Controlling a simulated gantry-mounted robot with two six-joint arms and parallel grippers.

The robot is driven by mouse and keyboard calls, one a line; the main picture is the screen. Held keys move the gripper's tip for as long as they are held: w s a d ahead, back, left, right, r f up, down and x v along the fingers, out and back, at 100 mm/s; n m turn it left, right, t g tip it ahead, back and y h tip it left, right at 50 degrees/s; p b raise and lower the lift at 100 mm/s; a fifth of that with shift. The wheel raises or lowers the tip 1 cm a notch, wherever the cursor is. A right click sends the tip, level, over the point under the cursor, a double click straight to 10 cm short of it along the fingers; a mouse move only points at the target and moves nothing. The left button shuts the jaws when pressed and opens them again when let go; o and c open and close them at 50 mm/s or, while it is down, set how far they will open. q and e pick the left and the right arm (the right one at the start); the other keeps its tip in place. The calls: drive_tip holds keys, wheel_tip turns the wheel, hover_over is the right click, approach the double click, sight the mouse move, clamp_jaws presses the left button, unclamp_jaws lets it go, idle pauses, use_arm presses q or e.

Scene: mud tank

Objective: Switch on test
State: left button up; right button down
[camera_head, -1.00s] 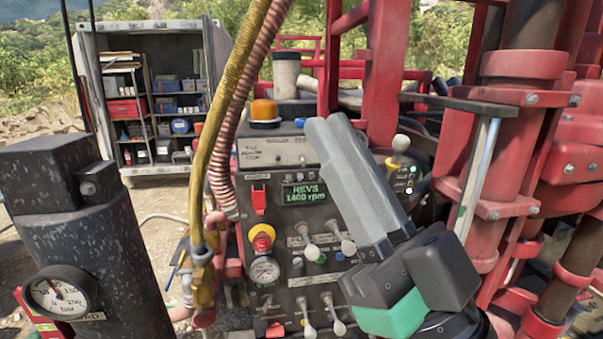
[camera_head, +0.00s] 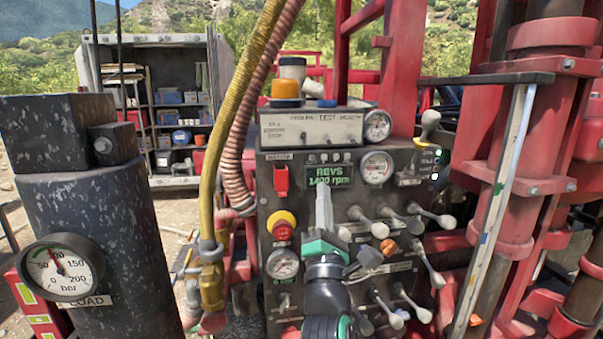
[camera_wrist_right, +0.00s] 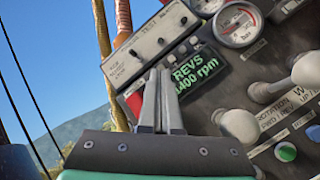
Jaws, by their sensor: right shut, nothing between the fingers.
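The grey-white box with the word TEST on its face (camera_head: 335,128) sits on top of the dark control panel (camera_head: 265,215). It carries small toggles, which also show on the box in the right wrist view (camera_wrist_right: 140,35). I cannot tell their positions. My right gripper (camera_head: 322,188) is shut and empty, pointing up in front of the panel, just below the green REVS display (camera_head: 325,170) reading 1400 rpm. In the right wrist view, the closed fingertips (camera_wrist_right: 160,75) overlap the area left of the display (camera_wrist_right: 197,68), below the box. My left gripper is out of view.
A red switch cover (camera_head: 281,180) and red-yellow stop button (camera_head: 282,222) are left of my gripper. Several levers (camera_head: 375,228) stick out on the right. Yellow hose (camera_head: 213,170) runs at the left.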

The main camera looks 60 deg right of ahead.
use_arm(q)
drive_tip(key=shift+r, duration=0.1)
use_arm(e)
drive_tip(key=shift+r, duration=0.1)
drive_tip(key=p, duration=0.2)
approach(322, 139)
drive_tip(key=x, duration=0.4)
drive_tip(key=shift+w+d, duration=0.2)
drive_tip(key=shift+d, duration=0.1)
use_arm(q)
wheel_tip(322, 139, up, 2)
use_arm(e)
drive_tip(key=shift+a, duration=0.1)
drive_tip(key=shift+r, duration=0.1)
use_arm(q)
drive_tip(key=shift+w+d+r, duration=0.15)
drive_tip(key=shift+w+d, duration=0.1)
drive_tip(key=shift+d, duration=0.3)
